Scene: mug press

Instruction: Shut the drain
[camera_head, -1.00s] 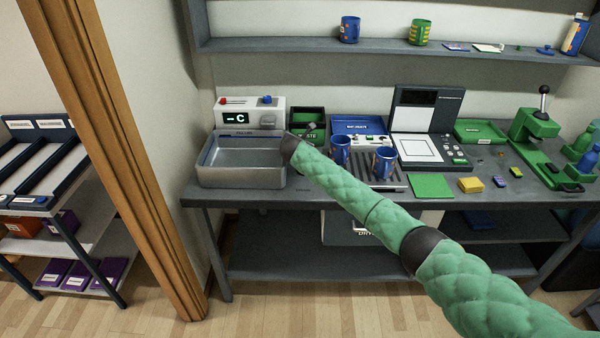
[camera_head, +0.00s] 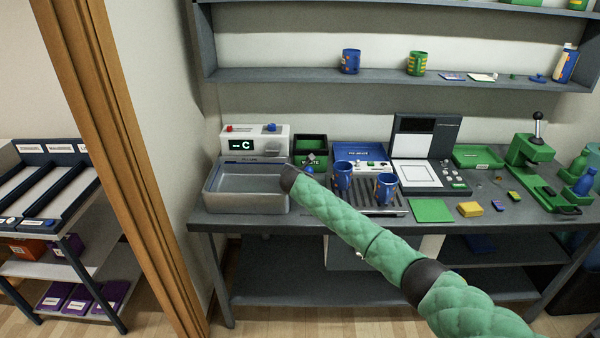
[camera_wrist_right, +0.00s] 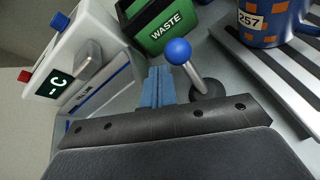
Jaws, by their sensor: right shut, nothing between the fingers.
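A grey sink (camera_head: 245,201) stands at the left end of the bench. Beside its right side is a lever with a blue ball knob (camera_wrist_right: 178,52), a pale stem and a dark round base; the knob shows small in the head view (camera_head: 310,157). My right gripper (camera_wrist_right: 159,72) is shut and empty, its blue fingers just left of the lever in the wrist view; whether they touch it I cannot tell. In the head view my arm's end hides the fingers. My left gripper is out of view. The drain opening is not visible.
A white unit (camera_head: 254,139) with red and blue knobs and a display stands behind the sink. A green waste bin (camera_wrist_right: 165,25) is behind the lever. Blue mugs (camera_head: 343,176) stand on a slatted tray (camera_head: 372,208) to the right.

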